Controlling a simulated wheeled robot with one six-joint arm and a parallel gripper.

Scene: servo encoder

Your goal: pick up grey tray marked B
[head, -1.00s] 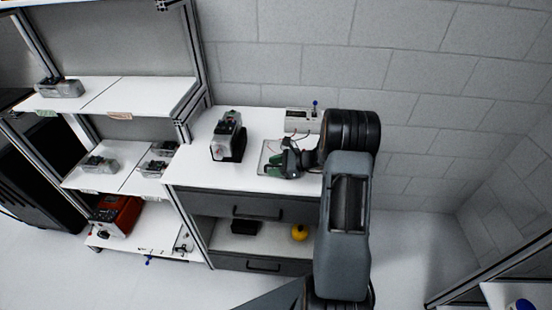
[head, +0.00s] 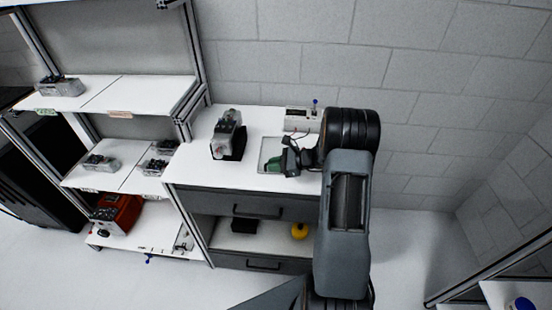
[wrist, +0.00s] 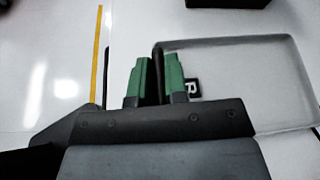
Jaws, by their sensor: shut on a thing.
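The grey tray (wrist: 250,85) is a shallow, see-through grey tray with rounded corners. It lies on the white worktop and fills the right of the wrist view. A small black tag (wrist: 193,88) with a white letter, partly hidden, shows beside the right finger. My gripper (wrist: 157,82) has green fingertips, one on each side of the tray's dark left edge, and is shut on it. In the head view the tray (head: 265,148) shows behind my gripper (head: 274,164), which hides part of it. I cannot tell whether the tray is lifted.
A grey and black device (head: 228,135) stands left of the tray on the worktop. A light box with a blue knob (head: 302,118) stands behind, near the wall. Shelves (head: 125,95) with several trays of parts are at left. Drawers (head: 255,207) and a yellow object (head: 299,231) are below.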

